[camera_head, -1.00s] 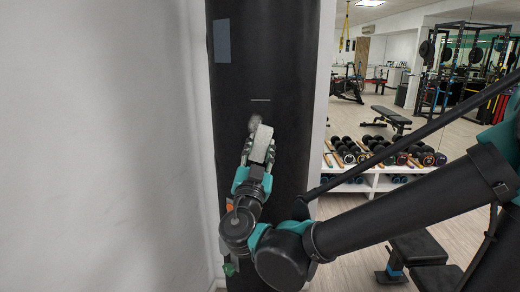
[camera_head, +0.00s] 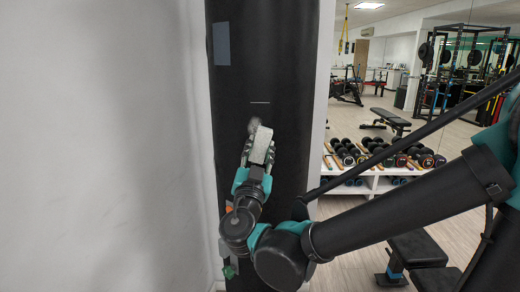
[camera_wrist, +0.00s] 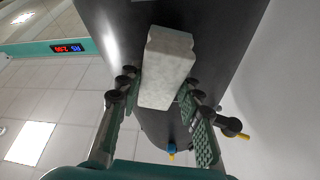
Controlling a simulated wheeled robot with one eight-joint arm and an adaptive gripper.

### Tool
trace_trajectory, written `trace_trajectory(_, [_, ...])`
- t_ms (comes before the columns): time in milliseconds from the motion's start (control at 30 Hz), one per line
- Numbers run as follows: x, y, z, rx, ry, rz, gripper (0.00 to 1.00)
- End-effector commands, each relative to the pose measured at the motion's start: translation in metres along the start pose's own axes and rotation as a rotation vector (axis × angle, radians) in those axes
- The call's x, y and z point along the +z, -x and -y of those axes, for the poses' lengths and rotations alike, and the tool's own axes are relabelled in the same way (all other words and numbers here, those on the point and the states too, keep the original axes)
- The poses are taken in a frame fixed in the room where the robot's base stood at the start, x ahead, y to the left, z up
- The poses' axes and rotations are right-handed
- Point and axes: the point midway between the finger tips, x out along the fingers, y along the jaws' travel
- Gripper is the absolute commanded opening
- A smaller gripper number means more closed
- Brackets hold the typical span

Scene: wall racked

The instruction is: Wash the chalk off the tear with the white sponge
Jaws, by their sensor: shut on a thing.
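The white sponge (camera_head: 261,146) is a pale block held upright in front of the dark bag (camera_head: 285,70). My gripper (camera_head: 258,158) is shut on it, with a finger on each side. In the wrist view, the sponge (camera_wrist: 167,68) sits between the fingers, its far end against or close to the dark surface; contact is unclear. A grey-white chalk smudge (camera_head: 253,125) shows just above and left of the sponge's top. A thin pale line (camera_head: 260,102) lies above the smudge; I cannot tell if it is the tear. The sponge may hide part of the smudge.
A white wall (camera_head: 100,140) stands close on the left. A blue-grey patch (camera_head: 221,42) is high on the bag. A dumbbell rack (camera_head: 375,180) stands to the right behind my arm, and a bench (camera_head: 415,250) is at lower right.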

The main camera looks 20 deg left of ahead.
Motion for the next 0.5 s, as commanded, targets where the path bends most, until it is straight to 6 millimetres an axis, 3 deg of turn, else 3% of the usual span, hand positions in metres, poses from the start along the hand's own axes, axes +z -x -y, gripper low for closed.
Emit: trace_trajectory(500, [0.0038,-0.0089,0.0000,0.000,0.000,0.000,0.12])
